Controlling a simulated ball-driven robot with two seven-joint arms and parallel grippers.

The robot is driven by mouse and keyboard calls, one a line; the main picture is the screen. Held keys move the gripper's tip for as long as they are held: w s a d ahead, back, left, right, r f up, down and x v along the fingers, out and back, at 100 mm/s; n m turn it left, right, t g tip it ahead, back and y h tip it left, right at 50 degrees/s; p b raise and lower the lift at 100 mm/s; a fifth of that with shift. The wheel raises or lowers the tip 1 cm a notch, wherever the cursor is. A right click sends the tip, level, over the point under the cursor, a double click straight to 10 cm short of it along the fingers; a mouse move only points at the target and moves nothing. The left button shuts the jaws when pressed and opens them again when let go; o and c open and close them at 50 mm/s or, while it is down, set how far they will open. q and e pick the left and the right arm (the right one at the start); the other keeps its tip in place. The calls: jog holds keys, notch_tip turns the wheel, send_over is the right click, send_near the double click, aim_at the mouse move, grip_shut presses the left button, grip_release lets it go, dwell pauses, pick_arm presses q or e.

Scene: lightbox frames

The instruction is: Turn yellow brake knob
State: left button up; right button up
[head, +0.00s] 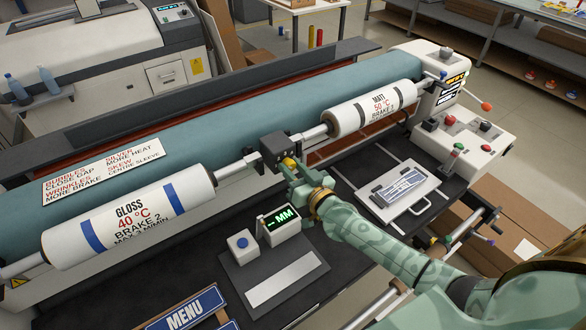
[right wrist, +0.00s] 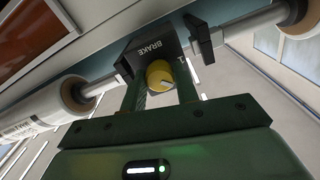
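The yellow brake knob (head: 289,162) sits on the front of a dark block marked BRAKE (right wrist: 150,52), on the shaft between the two rolls. My right gripper (head: 291,173) is at the knob. In the right wrist view its two fingers (right wrist: 161,85) stand one on each side of the yellow knob (right wrist: 159,76), close to it. I cannot tell whether they press on it. A small pale mark shows right of the knob in that view. My left gripper is not in view.
The GLOSS roll (head: 130,218) reads BRAKE 2, and the MATT roll (head: 375,108) reads BRAKE 1. A handled plate (head: 400,188) lies to the right. The teal roller (head: 240,110) runs behind.

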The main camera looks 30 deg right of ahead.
jog(key=shift+m, duration=0.3)
jog(key=m, duration=0.3)
jog(key=shift+p, duration=0.35)
jog(key=shift+m, duration=2.6)
jog(key=o, duration=1)
jog(key=s, duration=0.5)
jog(key=s+d, duration=0.1)
jog(key=s, duration=0.4)
jog(key=s+d, duration=0.1)
jog(key=s, duration=0.5)
jog(key=shift+d+p, duration=0.15)
jog(key=shift+p, duration=0.25)
